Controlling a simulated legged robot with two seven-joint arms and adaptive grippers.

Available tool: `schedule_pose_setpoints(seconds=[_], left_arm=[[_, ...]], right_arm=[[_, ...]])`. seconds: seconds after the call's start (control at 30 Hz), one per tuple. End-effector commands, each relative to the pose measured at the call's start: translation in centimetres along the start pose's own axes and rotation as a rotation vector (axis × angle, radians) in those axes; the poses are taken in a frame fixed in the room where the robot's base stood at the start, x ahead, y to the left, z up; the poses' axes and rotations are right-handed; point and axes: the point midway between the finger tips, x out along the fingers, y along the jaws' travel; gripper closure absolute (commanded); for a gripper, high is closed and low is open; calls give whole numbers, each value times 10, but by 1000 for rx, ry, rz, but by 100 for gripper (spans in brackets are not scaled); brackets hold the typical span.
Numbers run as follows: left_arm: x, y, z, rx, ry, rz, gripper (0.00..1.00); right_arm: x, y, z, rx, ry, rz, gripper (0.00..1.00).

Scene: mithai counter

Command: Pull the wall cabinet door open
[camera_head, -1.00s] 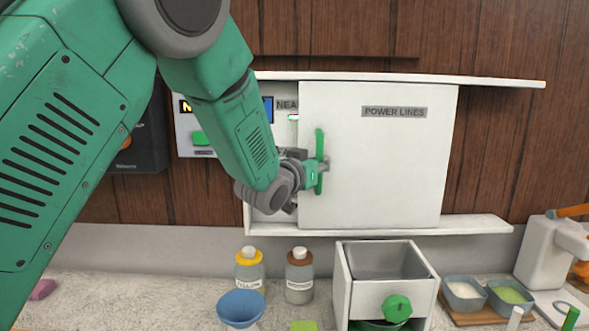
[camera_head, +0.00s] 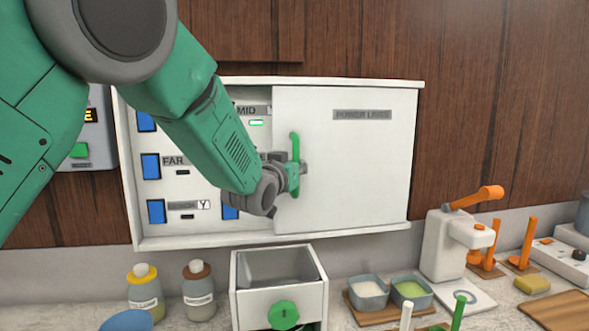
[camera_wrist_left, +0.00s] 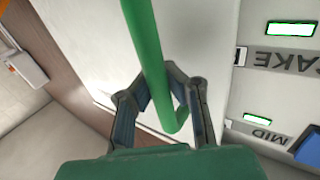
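The white wall cabinet (camera_head: 190,242) has a flat sliding door (camera_head: 345,170) labelled POWER LINES, which covers its right part. The left part is uncovered and shows blue switches and labels. A green vertical handle (camera_head: 295,145) stands at the door's left edge. My left gripper (camera_head: 295,172) is at the handle's lower half. In the left wrist view, the fingers (camera_wrist_left: 160,85) close in on both sides of the green bar (camera_wrist_left: 146,40), with the door's white face behind. Part of the panel is hidden behind my left arm. My right gripper is not in view.
Below the cabinet, a white box (camera_head: 245,300) with a green knob, two bottles (camera_head: 145,295) and a blue bowl (camera_head: 127,321) stand on the counter. Bowls (camera_head: 368,293) and a white press (camera_head: 445,245) stand to the right. A grey wall box (camera_head: 88,135) is left of the cabinet.

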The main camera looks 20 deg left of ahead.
Motion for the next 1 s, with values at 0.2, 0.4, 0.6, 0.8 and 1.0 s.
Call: schedule_pose_setpoints(seconds=[0.2,0.4,0.6,0.8,1.0], left_arm=[[-1,7,11,0,-23,9,100],[0,7,10,1,-21,7,64],[1,3,7,-1,-13,4,64],[-5,1,4,-3,-8,2,64],[-39,3,4,-3,-10,3,64]], right_arm=[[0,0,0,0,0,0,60],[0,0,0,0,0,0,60],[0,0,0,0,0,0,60],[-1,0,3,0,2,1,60],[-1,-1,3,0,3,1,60]])
